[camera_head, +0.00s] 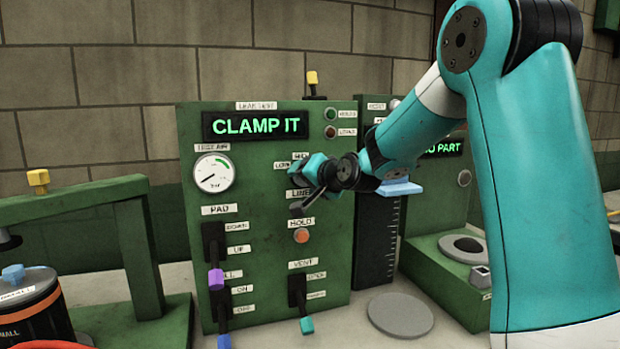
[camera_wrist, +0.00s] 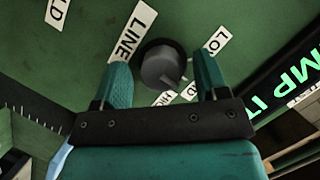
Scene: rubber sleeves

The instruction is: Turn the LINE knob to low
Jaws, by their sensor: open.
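The green test panel (camera_head: 262,250) stands upright with a lit CLAMP IT display (camera_head: 255,125). The LINE knob (camera_wrist: 162,66) is round and dark grey in the wrist view. The LINE label (camera_wrist: 131,32) is on one side of it; the LOW label (camera_wrist: 215,43) is at upper right, with MID and HIGH labels partly hidden below. The knob's pointer seems to face the lower right, near MID and HIGH. My gripper (camera_wrist: 160,62) is open, with a teal finger on each side of the knob; I cannot tell contact. In the head view my gripper (camera_head: 308,168) hides the knob.
A round gauge (camera_head: 213,173) and a PAD lever (camera_head: 214,255) are on the panel's left. A HOLD button (camera_head: 301,236) and a VENT lever (camera_head: 302,300) sit below my gripper. A green press frame (camera_head: 135,255) stands left; another green station (camera_head: 440,255) stands right.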

